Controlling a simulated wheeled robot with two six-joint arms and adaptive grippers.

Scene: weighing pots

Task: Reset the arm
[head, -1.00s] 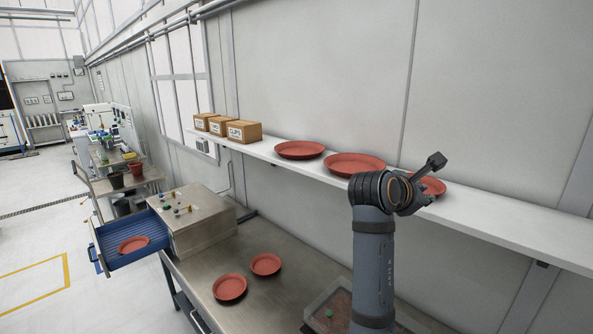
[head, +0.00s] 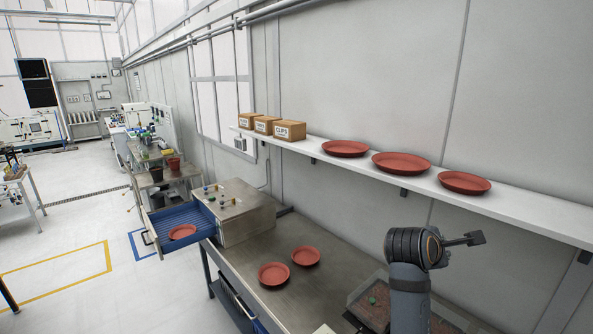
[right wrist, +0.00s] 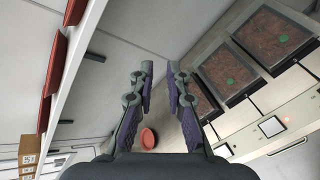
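My right arm (head: 409,285) rises at the lower right of the head view, in front of the bench, its wrist below the shelf. In the right wrist view my right gripper (right wrist: 160,72) has its two fingers apart, with nothing between them. A red-brown saucer (right wrist: 148,139) shows beyond and below the fingers, apart from them. My left gripper is not in view.
A white wall shelf (head: 525,205) holds three saucers and boxes (head: 289,130). Two saucers (head: 273,273) lie on the metal bench (head: 240,285). An open blue drawer (head: 205,222) holds another saucer. Soil-filled trays (right wrist: 266,38) and small displays (right wrist: 272,126) lie right of the gripper.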

